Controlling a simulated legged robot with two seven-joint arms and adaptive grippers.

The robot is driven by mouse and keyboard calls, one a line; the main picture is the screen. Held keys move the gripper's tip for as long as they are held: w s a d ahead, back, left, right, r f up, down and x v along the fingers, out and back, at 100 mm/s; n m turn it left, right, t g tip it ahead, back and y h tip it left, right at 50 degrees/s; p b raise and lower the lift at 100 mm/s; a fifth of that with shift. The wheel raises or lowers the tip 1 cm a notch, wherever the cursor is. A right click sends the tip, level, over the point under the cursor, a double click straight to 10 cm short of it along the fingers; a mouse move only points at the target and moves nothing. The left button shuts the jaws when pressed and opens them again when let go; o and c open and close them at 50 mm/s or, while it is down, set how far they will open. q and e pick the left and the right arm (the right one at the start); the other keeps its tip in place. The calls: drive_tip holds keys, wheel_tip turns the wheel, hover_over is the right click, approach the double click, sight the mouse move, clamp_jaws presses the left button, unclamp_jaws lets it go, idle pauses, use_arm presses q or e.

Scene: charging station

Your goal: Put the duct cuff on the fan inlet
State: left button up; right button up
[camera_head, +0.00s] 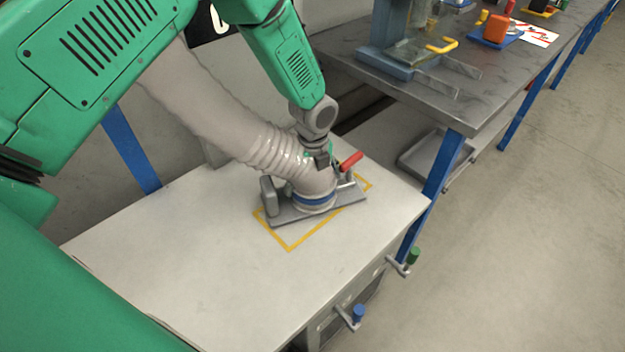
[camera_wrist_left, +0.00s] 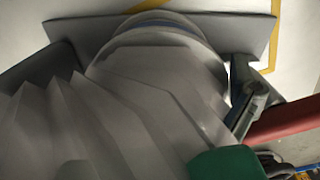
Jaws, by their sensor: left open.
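The duct is a grey ribbed hose (camera_head: 225,120) that comes down from the upper left. Its smooth cuff end (camera_head: 315,186) stands over the fan inlet, at a blue ring (camera_head: 314,203) on a grey plate (camera_head: 288,218). Whether the cuff is fully seated cannot be told. A red handle (camera_head: 350,162) stands up at the plate's right side. My left gripper (camera_head: 318,158) is open at the cuff's upper right side, close to the red handle. In the left wrist view the cuff (camera_wrist_left: 165,75) meets the blue ring (camera_wrist_left: 163,23), with the red handle (camera_wrist_left: 285,122) at right. My right gripper is out of view.
The plate sits inside a yellow outline (camera_head: 290,246) on a white cabinet top (camera_head: 190,270), clear in front. Blue (camera_head: 358,312) and green (camera_head: 413,254) knobs stick out from the cabinet's side. A grey workbench (camera_head: 490,70) with fixtures stands behind right.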

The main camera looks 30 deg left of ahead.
sight(310, 175)
use_arm(q)
drive_tip(key=r, duration=0.3)
drive_tip(key=r+p, duration=0.1)
drive_tip(key=r, duration=0.3)
drive_tip(key=r+p, duration=0.1)
drive_tip(key=r, duration=0.2)
drive_tip(key=shift+a+r, duration=0.3)
drive_tip(key=shift+a, duration=0.05)
drive_tip(key=shift+r, duration=0.35)
drive_tip(key=shift+d+r, duration=0.25)
drive_tip(key=shift+d, duration=0.05)
drive_tip(key=shift+a+f, duration=0.1)
drive_tip(key=shift+a, duration=0.15)
